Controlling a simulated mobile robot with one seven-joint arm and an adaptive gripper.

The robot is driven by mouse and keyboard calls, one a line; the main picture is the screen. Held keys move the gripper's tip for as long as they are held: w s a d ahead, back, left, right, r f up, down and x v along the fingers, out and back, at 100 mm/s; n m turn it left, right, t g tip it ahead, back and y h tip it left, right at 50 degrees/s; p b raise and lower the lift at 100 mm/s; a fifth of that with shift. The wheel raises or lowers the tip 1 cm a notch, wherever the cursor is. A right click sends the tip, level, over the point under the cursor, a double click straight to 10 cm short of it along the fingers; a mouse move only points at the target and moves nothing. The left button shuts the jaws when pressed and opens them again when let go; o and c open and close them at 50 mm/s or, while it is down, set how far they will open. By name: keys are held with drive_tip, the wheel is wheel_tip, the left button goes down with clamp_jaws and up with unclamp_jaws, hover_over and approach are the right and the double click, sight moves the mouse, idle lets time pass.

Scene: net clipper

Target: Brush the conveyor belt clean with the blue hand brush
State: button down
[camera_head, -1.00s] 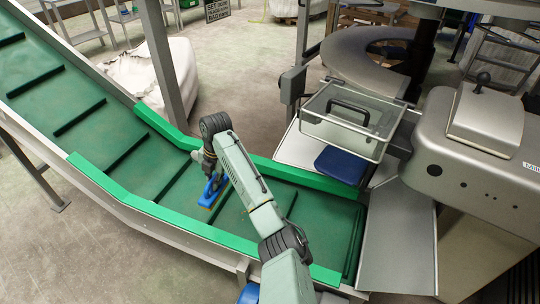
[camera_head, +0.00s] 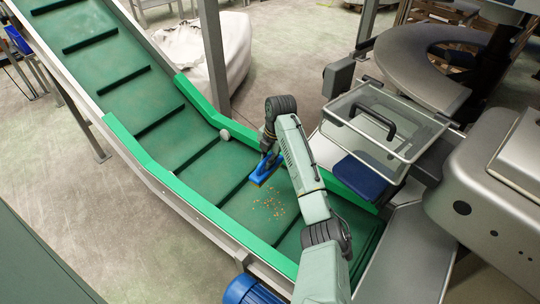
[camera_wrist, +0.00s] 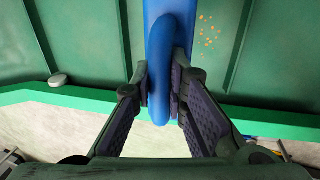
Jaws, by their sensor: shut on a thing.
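My gripper (camera_head: 268,146) is shut on the blue hand brush (camera_head: 265,172) over the green conveyor belt (camera_head: 155,92), near the far green side wall. A small pale round thing (camera_head: 225,134) sits at the far green wall.
Dark raised bars cross the belt, and green side walls (camera_head: 150,160) edge its lower part. A grey metal machine (camera_head: 490,190) is at the right. A blue motor (camera_head: 248,290) is below the near edge.

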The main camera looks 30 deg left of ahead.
wheel_tip(320, 180, down, 13)
drive_tip(key=b, duration=0.7)
drive_tip(key=shift+b, duration=0.35)
drive_tip(key=shift+w+r, duration=0.1)
